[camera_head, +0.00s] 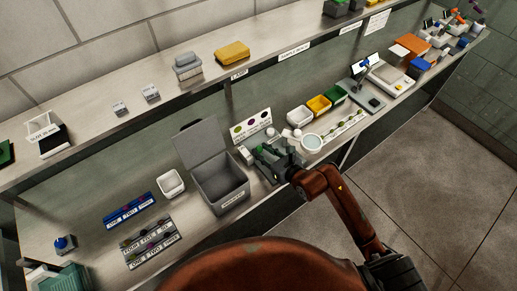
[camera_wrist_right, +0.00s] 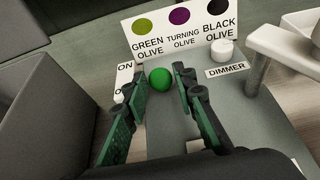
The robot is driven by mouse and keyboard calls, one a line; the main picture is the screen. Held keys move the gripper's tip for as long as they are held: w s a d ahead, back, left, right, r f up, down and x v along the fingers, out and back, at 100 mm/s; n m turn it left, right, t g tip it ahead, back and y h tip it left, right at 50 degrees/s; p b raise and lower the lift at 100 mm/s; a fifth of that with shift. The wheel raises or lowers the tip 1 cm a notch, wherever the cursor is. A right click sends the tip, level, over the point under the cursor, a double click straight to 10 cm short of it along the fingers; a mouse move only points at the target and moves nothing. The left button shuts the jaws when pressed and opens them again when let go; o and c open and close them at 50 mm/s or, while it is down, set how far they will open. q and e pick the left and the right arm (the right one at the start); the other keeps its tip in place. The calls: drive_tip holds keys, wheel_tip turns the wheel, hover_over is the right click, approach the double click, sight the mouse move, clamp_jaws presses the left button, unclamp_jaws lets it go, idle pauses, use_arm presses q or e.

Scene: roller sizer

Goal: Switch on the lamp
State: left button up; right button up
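My right gripper (camera_wrist_right: 160,88) is open. A round green knob or ball (camera_wrist_right: 160,80) shows between its two fingertips, and I cannot tell if a finger touches it. A white ON label (camera_wrist_right: 125,72) stands just left of the green ball, with a partly hidden label below it. A white knob (camera_wrist_right: 222,49) with a DIMMER label (camera_wrist_right: 226,70) is to the right. In the head view the right gripper (camera_head: 268,158) is over a grey base beside a round white-rimmed lamp or lens (camera_head: 312,143). My left gripper is out of view.
A sign for green, turning and black olives (camera_head: 251,125) stands behind the gripper. A grey open-lidded bin (camera_head: 220,192) is close on the left. White, yellow and green trays (camera_head: 318,104) stand to the right. A shelf (camera_head: 110,122) runs above the bench.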

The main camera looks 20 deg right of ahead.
drive_tip(key=shift+x, duration=1.15)
drive_tip(key=shift+c, duration=0.6)
drive_tip(key=shift+a, duration=0.15)
clamp_jaws()
